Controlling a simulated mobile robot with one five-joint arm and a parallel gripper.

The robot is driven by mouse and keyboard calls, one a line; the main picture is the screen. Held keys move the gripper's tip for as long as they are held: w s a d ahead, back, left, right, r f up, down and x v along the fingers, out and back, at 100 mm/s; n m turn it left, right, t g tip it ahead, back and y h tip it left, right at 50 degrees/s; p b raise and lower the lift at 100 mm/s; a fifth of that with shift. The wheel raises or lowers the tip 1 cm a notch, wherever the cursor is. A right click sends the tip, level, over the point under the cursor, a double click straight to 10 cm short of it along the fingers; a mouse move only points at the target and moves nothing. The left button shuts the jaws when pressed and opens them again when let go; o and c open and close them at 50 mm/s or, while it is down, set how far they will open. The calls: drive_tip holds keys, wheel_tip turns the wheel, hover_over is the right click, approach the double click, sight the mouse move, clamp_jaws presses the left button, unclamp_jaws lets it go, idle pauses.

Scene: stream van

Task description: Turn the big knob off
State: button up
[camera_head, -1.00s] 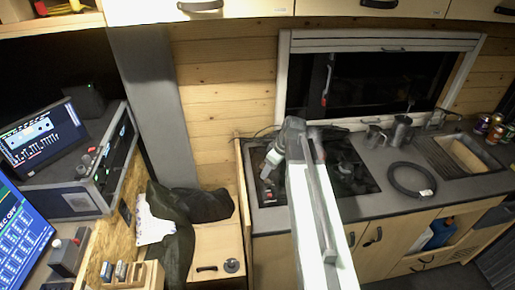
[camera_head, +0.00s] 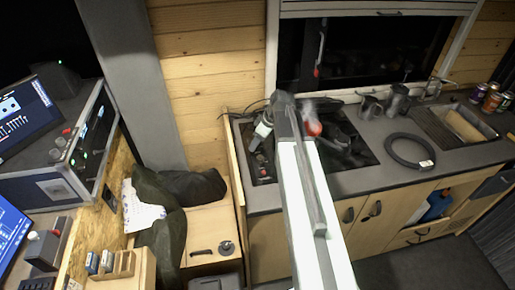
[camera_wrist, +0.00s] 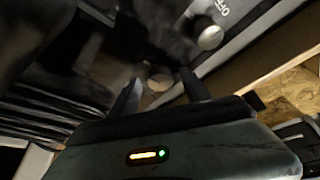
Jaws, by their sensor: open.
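The cooktop (camera_head: 348,158) is a dark glass plate in the counter, with small dark knobs (camera_head: 262,160) along its left side. In the head view my gripper (camera_head: 256,141) hangs over that left side, with its fingertips hard to make out. In the wrist view my gripper (camera_wrist: 160,92) is open, with a finger on each side of a round brownish knob-like thing (camera_wrist: 158,78). I cannot tell whether the fingers touch it. A rounded grey knob (camera_wrist: 210,37) stands beside the letters OFF on a grey panel, up and right of the fingers. I cannot tell which is the big knob.
A red rounded thing (camera_head: 312,127) with pale haze above it stands on the cooktop, partly behind my arm. A wooden side panel (camera_head: 235,165) borders the cooktop on the left. A black ring-shaped hose (camera_head: 408,151), metal cups (camera_head: 371,107) and a sink (camera_head: 455,125) lie to the right.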

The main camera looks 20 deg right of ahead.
drive_tip(key=shift+f, duration=0.1)
drive_tip(key=shift+c, duration=0.2)
clamp_jaws()
drive_tip(key=shift+s+a+m, duration=0.1)
drive_tip(key=shift+m, duration=0.2)
drive_tip(key=m+t+h, duration=0.1)
drive_tip(key=m, duration=0.2)
drive_tip(key=shift+a+m, duration=0.1)
drive_tip(key=shift+m, duration=0.3)
drive_tip(key=m+h, duration=0.2)
drive_tip(key=m, duration=0.2)
drive_tip(key=shift+a+m, duration=0.15)
drive_tip(key=shift+m, duration=0.15)
drive_tip(key=m+h, duration=0.1)
drive_tip(key=m, duration=0.3)
drive_tip(key=shift+a+g+h, duration=0.1)
drive_tip(key=shift+g+h, duration=0.2)
drive_tip(key=shift+h, duration=0.1)
drive_tip(key=shift+a+m+g+h, duration=0.1)
drive_tip(key=shift+m+g+h, duration=0.2)
drive_tip(key=shift+m, duration=0.9)
drive_tip(key=shift+a+m+g+h, duration=0.15)
drive_tip(key=shift+m+h, duration=0.25)
drive_tip(key=shift+m, duration=0.8)
drive_tip(key=shift+d, duration=0.1)
